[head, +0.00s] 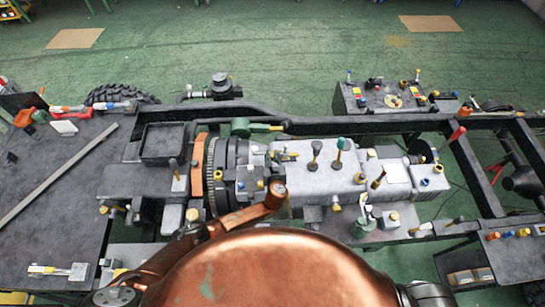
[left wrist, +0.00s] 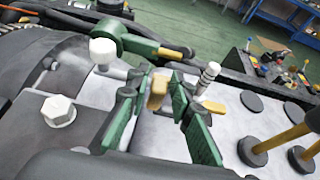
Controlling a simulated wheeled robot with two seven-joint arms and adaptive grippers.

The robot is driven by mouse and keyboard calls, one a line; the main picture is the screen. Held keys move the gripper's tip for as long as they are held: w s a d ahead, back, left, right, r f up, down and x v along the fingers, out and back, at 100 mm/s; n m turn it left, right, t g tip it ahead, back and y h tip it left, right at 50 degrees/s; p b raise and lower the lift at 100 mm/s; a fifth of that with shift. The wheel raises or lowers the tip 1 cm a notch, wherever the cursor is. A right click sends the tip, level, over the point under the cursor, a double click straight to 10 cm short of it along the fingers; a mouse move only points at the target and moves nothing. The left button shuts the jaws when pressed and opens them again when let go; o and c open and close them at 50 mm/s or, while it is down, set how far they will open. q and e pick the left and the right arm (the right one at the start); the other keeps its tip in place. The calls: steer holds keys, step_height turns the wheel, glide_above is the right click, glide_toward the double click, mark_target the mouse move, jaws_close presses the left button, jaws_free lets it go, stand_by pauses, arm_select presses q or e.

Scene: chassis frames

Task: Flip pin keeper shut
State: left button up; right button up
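I cannot tell for sure which part is the pin keeper. A small tan tab (left wrist: 157,92) stands up between the two green-padded fingers of my left gripper (left wrist: 160,85) in the left wrist view. The fingers are spread apart, with gaps showing beside the tab. A green lever-like fitting (left wrist: 138,43) with a tan end lies just beyond them; in the head view a similar green fitting (head: 240,127) lies along the frame rail. My left arm (head: 240,215) reaches over the grey gearbox housing (head: 315,170); its fingers are not clear there. My right gripper is not seen.
The dark chassis frame (head: 370,126) crosses the head view. Knobbed levers (head: 315,153) stand on the housing. A workbench (head: 50,180) with tools and a long bar is at left. A parts tray (head: 385,98) sits behind the frame. Green floor is open beyond.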

arm_select(q)
steer(key=v, duration=1.2)
steer(key=shift+d, duration=0.1)
